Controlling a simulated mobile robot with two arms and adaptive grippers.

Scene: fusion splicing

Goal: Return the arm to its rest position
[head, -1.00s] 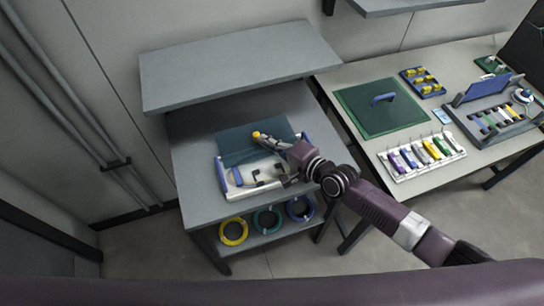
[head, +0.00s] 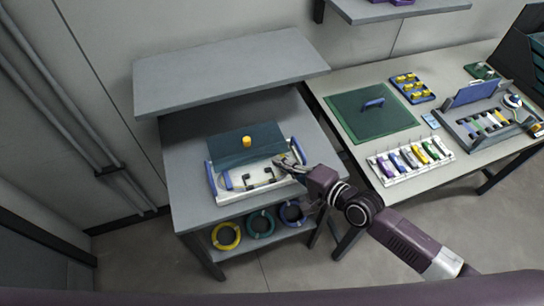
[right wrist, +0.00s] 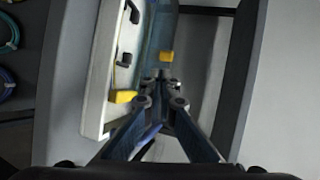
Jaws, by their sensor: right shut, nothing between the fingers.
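My right gripper (head: 279,160) is shut and empty, over the right side of the splicing device. It also shows in the right wrist view (right wrist: 160,76), its fingertips together. The device has a white base (head: 222,197), blue bars at its sides and small black parts inside. Its dark teal see-through lid (head: 230,151) carries a yellow knob (head: 247,141), apart from the gripper. The yellow knob also shows in the right wrist view (right wrist: 167,56). The gripper and wrist hide part of the device's right side. My left gripper is not in view.
The device stands on a grey bench (head: 186,190) beneath a raised shelf (head: 230,72). Yellow, teal and blue coils (head: 227,237) lie on the lower shelf. The right-hand table (head: 345,92) holds a green mat (head: 350,120), a white rack (head: 388,176) and a grey tray.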

